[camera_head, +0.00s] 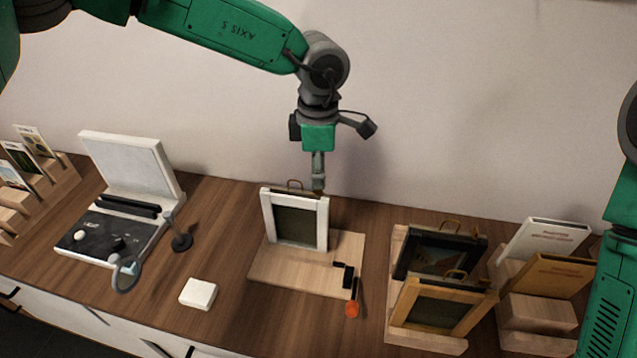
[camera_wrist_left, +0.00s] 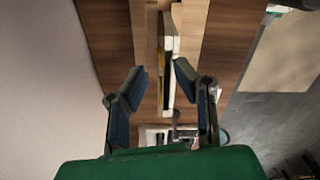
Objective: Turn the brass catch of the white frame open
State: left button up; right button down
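The white frame (camera_head: 265,217) stands upright on a pale wooden board, with a dark panel inside it and a thin brass-coloured loop (camera_head: 295,184) at its top. My left gripper (camera_head: 318,188) points down at the frame's upper right corner. In the left wrist view the gripper (camera_wrist_left: 160,72) has its fingers apart, and the frame (camera_wrist_left: 169,45) shows edge-on between and beyond them. A small yellowish bit shows along the frame's edge there; I cannot tell if it is the catch. The frame's back is hidden in the head view. My right gripper is out of view.
The wooden board (camera_head: 270,272) carries a small black piece and an orange-tipped tool (camera_head: 352,308). Dark and wooden frames stand on a rack (camera_head: 400,338) to the right. A white block (camera_head: 198,293) and an open white case (camera_head: 130,165) are left. The wall is close behind.

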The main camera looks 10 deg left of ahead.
aim_at(318, 191)
pick_arm(q)
jog(key=shift+f, duration=1.65)
grip_shut()
jog(key=p, duration=0.1)
jog(key=m+p, duration=0.1)
jog(key=p, duration=0.1)
jog(key=shift+r+m+p, duration=0.25)
jog(key=shift+m+p, duration=0.05)
jog(key=shift+f+m+p, duration=0.15)
jog(key=shift+m+p, duration=0.35)
jog(key=shift+m, duration=0.1)
grip_release()
